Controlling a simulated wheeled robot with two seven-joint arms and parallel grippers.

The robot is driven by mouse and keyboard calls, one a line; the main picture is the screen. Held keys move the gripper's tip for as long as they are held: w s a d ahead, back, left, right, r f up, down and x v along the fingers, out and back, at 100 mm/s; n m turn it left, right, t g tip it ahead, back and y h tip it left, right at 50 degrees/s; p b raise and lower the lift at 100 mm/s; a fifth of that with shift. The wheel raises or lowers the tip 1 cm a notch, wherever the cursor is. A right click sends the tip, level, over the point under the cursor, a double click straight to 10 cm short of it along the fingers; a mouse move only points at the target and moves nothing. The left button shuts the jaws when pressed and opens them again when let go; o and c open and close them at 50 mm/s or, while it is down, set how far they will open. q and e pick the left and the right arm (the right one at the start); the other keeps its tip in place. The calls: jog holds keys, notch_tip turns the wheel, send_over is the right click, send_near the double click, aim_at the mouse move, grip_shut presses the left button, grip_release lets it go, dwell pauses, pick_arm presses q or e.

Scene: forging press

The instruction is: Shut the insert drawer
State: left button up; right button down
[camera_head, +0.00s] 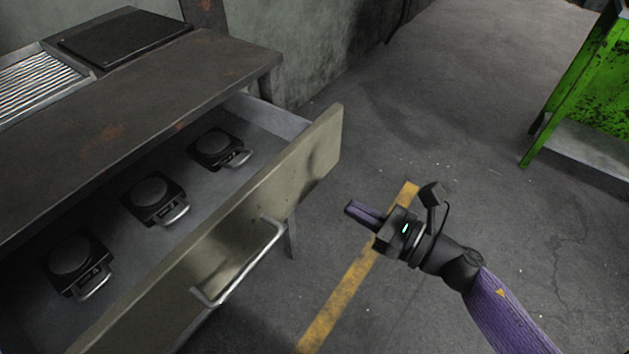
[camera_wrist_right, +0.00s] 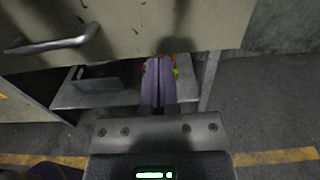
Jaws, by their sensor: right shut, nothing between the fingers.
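The insert drawer (camera_head: 225,235) stands pulled out from under a dark metal bench. Its front panel faces right and carries a metal bar handle (camera_head: 240,272). Inside the drawer lie three dark inserts with small handles, one of them a near insert (camera_head: 78,262), one in the middle (camera_head: 155,197) and one at the far end (camera_head: 220,149). My right gripper (camera_head: 362,212) is shut and empty, to the right of the drawer front and apart from it in the head view. In the right wrist view the drawer front (camera_wrist_right: 150,30) and handle (camera_wrist_right: 55,44) show ahead of the shut fingers (camera_wrist_right: 158,85). My left gripper is not in view.
The bench top (camera_head: 120,105) bears a dark plate (camera_head: 122,38) and a ribbed metal tray (camera_head: 40,80). A green metal stand (camera_head: 590,90) is at the upper right. A yellow line (camera_head: 345,290) crosses the grey floor. The floor around my right arm is clear.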

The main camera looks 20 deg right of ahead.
aim_at(301, 180)
jog(key=x, duration=0.8)
jog(key=shift+w+a, duration=0.3)
jog(key=shift+w, duration=0.1)
